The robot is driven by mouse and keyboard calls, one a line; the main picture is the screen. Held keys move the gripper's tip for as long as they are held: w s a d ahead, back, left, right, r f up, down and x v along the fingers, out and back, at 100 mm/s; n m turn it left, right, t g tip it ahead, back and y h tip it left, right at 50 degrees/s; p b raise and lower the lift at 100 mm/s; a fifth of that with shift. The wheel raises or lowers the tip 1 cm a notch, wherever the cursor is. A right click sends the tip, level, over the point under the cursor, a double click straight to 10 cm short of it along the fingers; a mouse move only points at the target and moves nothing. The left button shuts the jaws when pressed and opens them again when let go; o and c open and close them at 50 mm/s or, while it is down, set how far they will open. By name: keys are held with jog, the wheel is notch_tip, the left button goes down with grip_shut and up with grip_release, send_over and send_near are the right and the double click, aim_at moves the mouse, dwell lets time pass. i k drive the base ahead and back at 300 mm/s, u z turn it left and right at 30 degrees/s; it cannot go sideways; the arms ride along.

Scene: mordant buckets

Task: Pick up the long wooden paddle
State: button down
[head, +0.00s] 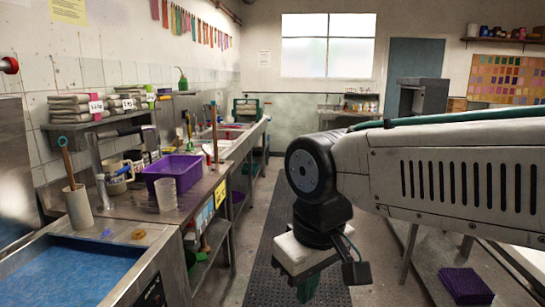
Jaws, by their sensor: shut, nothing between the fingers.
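Two long wooden handles stand upright at the left, and I cannot tell for sure which is the paddle. One wooden handle (67,165) with a teal top stands in a pale cylindrical holder (79,207) beside the blue vat. A taller wooden stick (214,130) with a reddish top rises at the counter's front edge, past the purple tub; its lower end is unclear. My gripper (308,288) hangs pointing down over the aisle at the picture's bottom middle, shut and empty, well right of both handles.
A blue vat (65,275) fills the lower left. Dark matting (262,270) covers the aisle. A purple item (466,285) lies low at the right.

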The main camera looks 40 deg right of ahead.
aim_at(212, 102)
jog(key=z, duration=0.7)
jog(key=i, duration=0.45)
jog(key=z, duration=0.7)
jog(key=i, duration=1.5)
jog(key=u, duration=0.5)
jog(key=i, duration=1.45)
jog(key=u, duration=0.75)
